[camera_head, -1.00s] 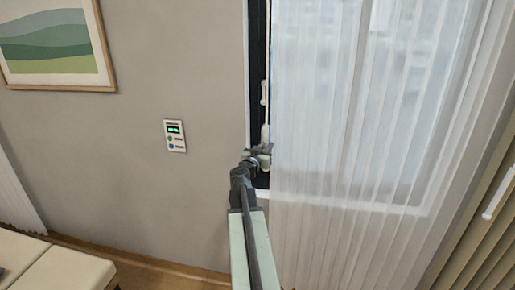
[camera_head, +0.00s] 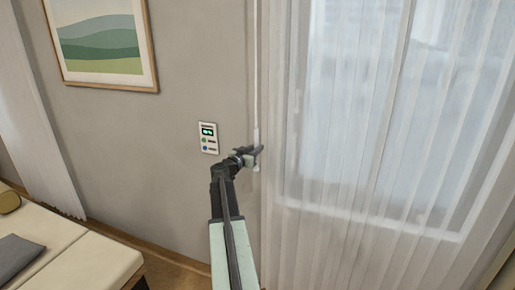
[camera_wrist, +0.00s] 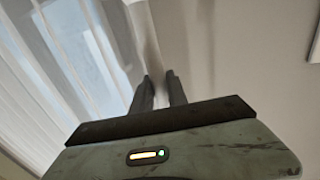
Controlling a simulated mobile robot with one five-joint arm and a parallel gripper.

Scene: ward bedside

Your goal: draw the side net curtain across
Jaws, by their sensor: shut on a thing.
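The net curtain (camera_head: 350,200) is a sheer white drape hanging over the window. Its left edge lies over the window's left side, and no dark frame strip shows there. A thin white wand (camera_head: 256,90) hangs along that edge, with a thicker handle at its lower end. My gripper (camera_head: 254,156) is shut on the wand's handle, in front of the wall beside the curtain. In the wrist view, the two dark fingers (camera_wrist: 162,92) point at the curtain's edge, with the net curtain (camera_wrist: 60,70) to their left. The gripped part is mostly hidden there.
A framed picture (camera_head: 101,42) hangs further left. A bed (camera_head: 95,265) stands at lower left, with another pale curtain (camera_head: 40,120) beyond it. Bare wall lies between.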

